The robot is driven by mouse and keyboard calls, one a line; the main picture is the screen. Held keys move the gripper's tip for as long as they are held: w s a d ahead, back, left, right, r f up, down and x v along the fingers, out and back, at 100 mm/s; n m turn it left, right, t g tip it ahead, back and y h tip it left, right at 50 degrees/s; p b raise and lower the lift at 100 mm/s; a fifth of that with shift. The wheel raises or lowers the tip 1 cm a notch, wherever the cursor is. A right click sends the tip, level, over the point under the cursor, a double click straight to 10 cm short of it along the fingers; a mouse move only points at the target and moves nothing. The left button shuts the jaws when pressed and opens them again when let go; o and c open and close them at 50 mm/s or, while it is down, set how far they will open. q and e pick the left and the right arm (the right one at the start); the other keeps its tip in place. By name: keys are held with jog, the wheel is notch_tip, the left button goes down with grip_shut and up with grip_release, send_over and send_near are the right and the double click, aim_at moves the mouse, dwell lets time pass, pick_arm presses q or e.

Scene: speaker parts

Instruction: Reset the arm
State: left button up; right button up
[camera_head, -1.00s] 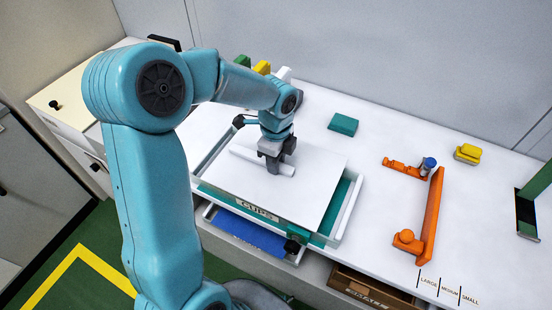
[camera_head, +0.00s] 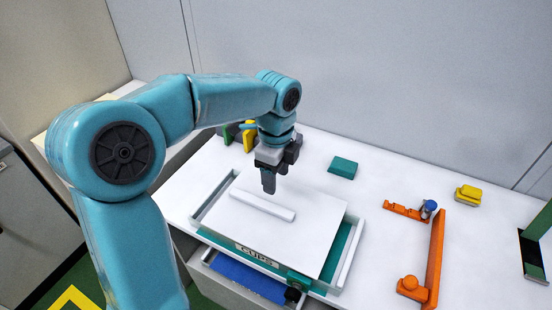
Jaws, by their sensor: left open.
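My left arm comes in from the left in the head view. Its gripper (camera_head: 269,186) points down above a white box lid (camera_head: 310,232) and is open and empty. A white bar-shaped handle (camera_head: 262,206) lies on top of the lid, just below the gripper and apart from it. The lid sits in a teal and white tray (camera_head: 352,250) with a front label reading CUPS. My right gripper is not in view.
A teal block (camera_head: 343,167) lies behind the lid. An orange fixture (camera_head: 434,255) with a blue-topped part (camera_head: 429,208) and a yellow block (camera_head: 468,195) stand on the right.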

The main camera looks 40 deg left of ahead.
pick_arm(q)
jog(key=shift+r, duration=2.35)
